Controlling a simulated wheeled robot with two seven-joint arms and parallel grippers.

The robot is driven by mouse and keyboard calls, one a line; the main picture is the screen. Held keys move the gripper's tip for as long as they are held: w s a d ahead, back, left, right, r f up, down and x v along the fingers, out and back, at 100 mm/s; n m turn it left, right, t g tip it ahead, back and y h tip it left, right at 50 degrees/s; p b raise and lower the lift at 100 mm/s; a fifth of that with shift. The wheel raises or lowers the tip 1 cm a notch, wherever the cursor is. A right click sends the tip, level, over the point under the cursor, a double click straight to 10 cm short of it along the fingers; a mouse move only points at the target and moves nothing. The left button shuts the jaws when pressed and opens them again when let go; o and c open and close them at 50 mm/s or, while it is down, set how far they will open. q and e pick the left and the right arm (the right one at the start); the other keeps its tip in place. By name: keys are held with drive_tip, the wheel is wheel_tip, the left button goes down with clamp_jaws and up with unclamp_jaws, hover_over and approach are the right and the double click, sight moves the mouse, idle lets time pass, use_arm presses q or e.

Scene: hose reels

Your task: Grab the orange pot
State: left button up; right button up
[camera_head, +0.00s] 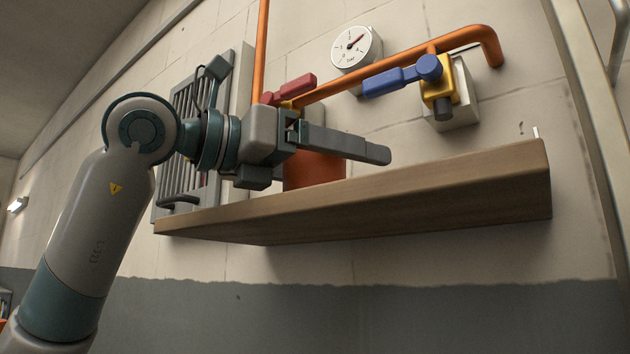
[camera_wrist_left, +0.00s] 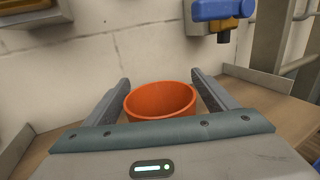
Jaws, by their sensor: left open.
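The orange pot (camera_head: 322,173) stands on the wooden shelf (camera_head: 400,207), partly hidden behind my left gripper in the head view. My left gripper (camera_head: 385,155) reaches in from the left above the shelf. In the left wrist view the orange pot (camera_wrist_left: 160,100) shows its open round rim between the two fingers of the left gripper (camera_wrist_left: 160,80). The fingers are open, one on each side of the pot. I cannot tell whether they touch it. The pot's lower part is hidden by the gripper body. My right gripper is not in view.
An orange pipe (camera_head: 390,66) runs along the wall above the shelf, with a red-handled valve (camera_head: 290,88) and a blue-handled valve (camera_head: 400,78). A round gauge (camera_head: 356,48) is above it. A grey louvred panel (camera_head: 185,130) is behind the wrist. The shelf's right part is clear.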

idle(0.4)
use_arm(q)
drive_tip(key=c, duration=1.2)
drive_tip(key=shift+r, duration=0.2)
